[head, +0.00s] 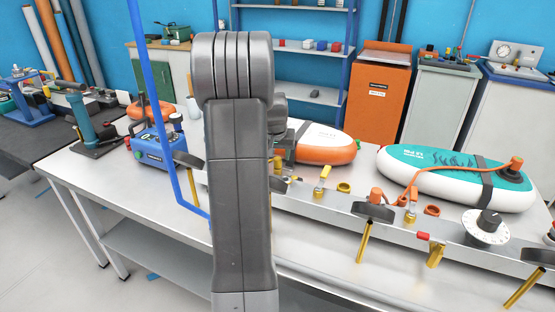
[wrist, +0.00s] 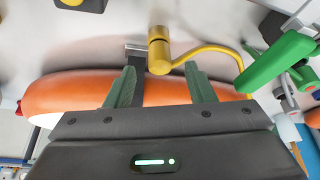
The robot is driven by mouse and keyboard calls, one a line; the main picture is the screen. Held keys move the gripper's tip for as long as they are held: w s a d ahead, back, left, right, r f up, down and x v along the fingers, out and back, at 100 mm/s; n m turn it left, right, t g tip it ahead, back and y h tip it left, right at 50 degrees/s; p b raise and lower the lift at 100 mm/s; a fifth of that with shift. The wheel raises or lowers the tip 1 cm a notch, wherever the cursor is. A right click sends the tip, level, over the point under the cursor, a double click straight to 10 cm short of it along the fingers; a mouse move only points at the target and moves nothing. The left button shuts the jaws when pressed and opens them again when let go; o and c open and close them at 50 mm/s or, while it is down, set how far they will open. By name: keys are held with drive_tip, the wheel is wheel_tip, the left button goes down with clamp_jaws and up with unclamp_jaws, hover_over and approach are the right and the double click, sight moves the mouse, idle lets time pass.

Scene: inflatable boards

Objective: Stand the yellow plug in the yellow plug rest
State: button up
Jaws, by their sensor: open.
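A yellow cylindrical fitting with a curved yellow hose, which looks like the yellow plug (wrist: 158,50), is in the wrist view, upper middle. It lies just beyond and between my fingertips, by a black strap on the orange-edged board (head: 325,147). My gripper (wrist: 161,82) is open, its two green fingers apart and nothing clearly held. In the head view my arm hides most of the gripper and the plug. A small yellow ring, which looks like the yellow plug rest (head: 344,187), sits on the metal bench to the right of a yellow-handled valve (head: 322,178).
A teal board (head: 455,177) with an orange hose lies to the right. An orange ring (head: 432,210) and a white dial (head: 486,226) sit along the bench front. A blue pump box (head: 153,150) stands left. A green-handled object (wrist: 278,61) is close right of my gripper.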

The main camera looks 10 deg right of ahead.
sight(278, 158)
drive_tip(key=v, duration=1)
drive_tip(key=shift+f, duration=0.15)
drive_tip(key=x, duration=1.3)
drive_tip(key=shift+w+f, duration=0.1)
drive_tip(key=shift+f, duration=0.1)
drive_tip(key=shift+w+r+p, duration=0.1)
drive_tip(key=shift+r+p, duration=0.2)
drive_tip(key=shift+r, duration=0.2)
